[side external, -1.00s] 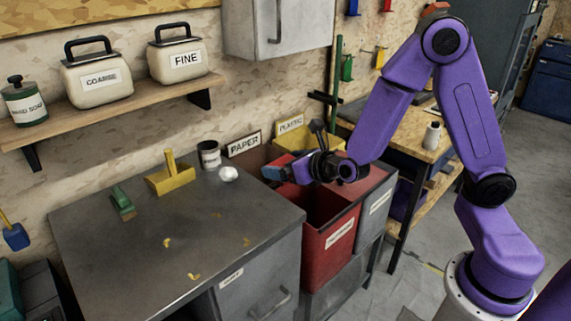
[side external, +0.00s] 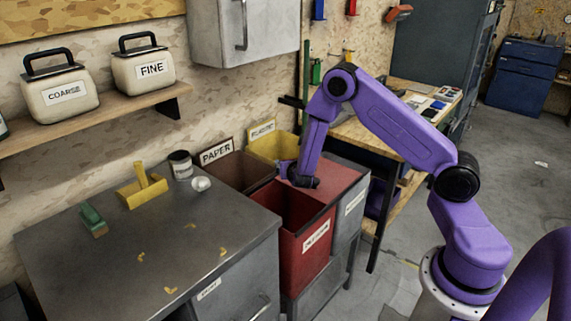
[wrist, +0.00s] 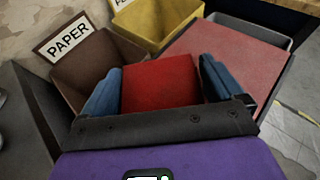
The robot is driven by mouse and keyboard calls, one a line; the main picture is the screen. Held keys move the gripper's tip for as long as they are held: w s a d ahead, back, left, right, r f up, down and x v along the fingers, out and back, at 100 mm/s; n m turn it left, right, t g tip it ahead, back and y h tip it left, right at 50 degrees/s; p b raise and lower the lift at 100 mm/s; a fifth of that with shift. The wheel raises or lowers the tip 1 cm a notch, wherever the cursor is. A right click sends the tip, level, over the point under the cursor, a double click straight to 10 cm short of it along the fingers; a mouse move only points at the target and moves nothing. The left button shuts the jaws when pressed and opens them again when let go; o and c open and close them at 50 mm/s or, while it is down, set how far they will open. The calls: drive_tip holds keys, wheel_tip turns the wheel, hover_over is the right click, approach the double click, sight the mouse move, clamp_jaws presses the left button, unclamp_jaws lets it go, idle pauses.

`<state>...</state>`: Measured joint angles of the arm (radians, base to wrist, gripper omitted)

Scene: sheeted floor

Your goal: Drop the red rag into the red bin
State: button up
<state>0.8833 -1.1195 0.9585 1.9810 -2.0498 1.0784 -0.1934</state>
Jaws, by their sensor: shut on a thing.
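My gripper (wrist: 158,66) points down, its two blue fingers well apart with a bright red cloth-like block, the red rag (wrist: 160,84), between them. In the side view my gripper (side external: 287,172) is at the back of the red bin's opening. The rag cannot be made out there, hidden by the gripper and wrist. The red bin (side external: 312,244) has an open dark mouth and a white label on its front. A flat red surface (wrist: 240,50) shows right of the fingers in the wrist view. I cannot tell how deep the rag is relative to the rim.
A brown PAPER bin (side external: 240,171) and a yellow bin (side external: 270,146) stand behind the red bin, against the wall. A grey bin (side external: 348,205) stands to the right. A grey metal bench (side external: 140,240) on the left holds a yellow tool, a green brush, a can and a white wad.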

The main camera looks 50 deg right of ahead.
drive_tip(key=shift+f, duration=2.85)
drive_tip(key=o, duration=0.7)
drive_tip(key=v, duration=1.7)
drive_tip(key=shift+s+a+r, duration=0.1)
drive_tip(key=shift+a, duration=0.05)
